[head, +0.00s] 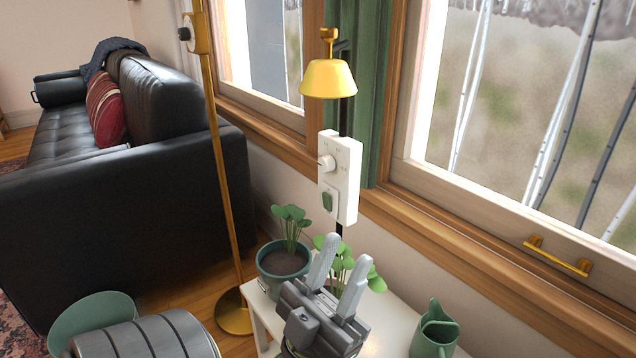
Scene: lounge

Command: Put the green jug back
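The green jug (434,332) stands upright at the right end of the white table (388,325) below the window. Its lower part is cut off by the bottom edge of the picture. My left gripper (346,256) is over the table, to the left of the jug and apart from it. Its two grey fingers point up and away, spread with a gap between them, and nothing shows held in them. My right gripper is not in view.
A potted plant (284,265) stands at the table's left end. Another plant's leaves (374,280) show behind my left gripper. A white control box (340,180) and yellow lamp (328,80) are above. A brass floor lamp (222,170) and black sofa (120,200) are left.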

